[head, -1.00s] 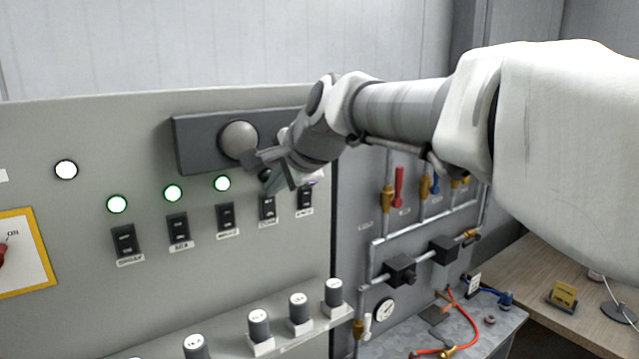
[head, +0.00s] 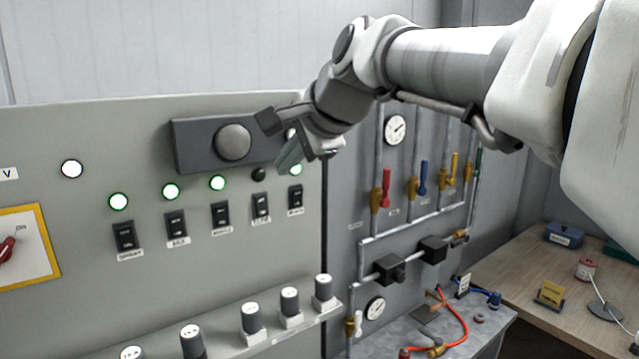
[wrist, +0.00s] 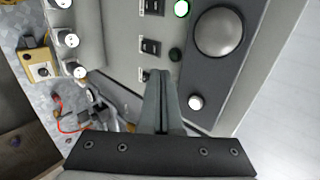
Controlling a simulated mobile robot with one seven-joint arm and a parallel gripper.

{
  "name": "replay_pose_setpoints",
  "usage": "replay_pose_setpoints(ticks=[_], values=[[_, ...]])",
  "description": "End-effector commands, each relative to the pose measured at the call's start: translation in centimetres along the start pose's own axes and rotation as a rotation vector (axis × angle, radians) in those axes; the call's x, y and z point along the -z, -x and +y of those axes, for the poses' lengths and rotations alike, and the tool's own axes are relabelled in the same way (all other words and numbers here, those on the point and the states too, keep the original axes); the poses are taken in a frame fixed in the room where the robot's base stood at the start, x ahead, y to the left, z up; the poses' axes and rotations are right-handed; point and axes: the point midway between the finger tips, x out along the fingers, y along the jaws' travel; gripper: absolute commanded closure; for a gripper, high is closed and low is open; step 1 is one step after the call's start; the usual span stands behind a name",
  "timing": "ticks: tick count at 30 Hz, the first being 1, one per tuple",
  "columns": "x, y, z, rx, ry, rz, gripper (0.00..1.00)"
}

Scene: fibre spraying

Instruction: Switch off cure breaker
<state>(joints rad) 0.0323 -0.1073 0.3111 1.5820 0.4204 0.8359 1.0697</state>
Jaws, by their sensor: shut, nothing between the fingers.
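A row of black rocker breakers with small labels runs across the grey panel; the labels are too blurred to read surely. The fourth breaker (head: 261,207) has a dark lamp (head: 258,174) above it. My gripper (head: 284,161) is shut and empty, above and right of the dark lamp. In the wrist view, my shut fingers (wrist: 160,76) partly cover the fifth breaker (wrist: 145,75). The fourth breaker (wrist: 150,46) and its dark lamp (wrist: 175,55) lie just beyond the fingertips.
A dark box with a round grey knob (head: 233,142) juts out above the breakers. A ledge of grey knobs (head: 250,317) runs below. A red switch (head: 6,249) is at the left. Pipes with coloured valve handles (head: 386,184) and a wooden desk (head: 510,268) lie right.

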Motion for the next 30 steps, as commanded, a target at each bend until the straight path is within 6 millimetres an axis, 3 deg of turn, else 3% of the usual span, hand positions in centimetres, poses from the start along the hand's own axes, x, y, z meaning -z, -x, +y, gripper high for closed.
replay_pose_setpoints(ticks=[3, 7, 21, 23, 26, 30], values=[[0.0, 1.9, -0.6, 0.003, 0.000, 0.002, 1.00], [0.0, 3.0, -0.9, 0.001, 0.000, 0.001, 1.00], [0.1, 3.5, -0.6, -0.006, 0.012, 0.006, 1.00], [0.2, 3.6, 0.3, -0.020, 0.041, 0.019, 1.00], [0.8, 4.2, 3.5, -0.069, 0.135, 0.059, 1.00], [2.1, 5.5, 10.5, -0.185, 0.337, 0.118, 1.00]])
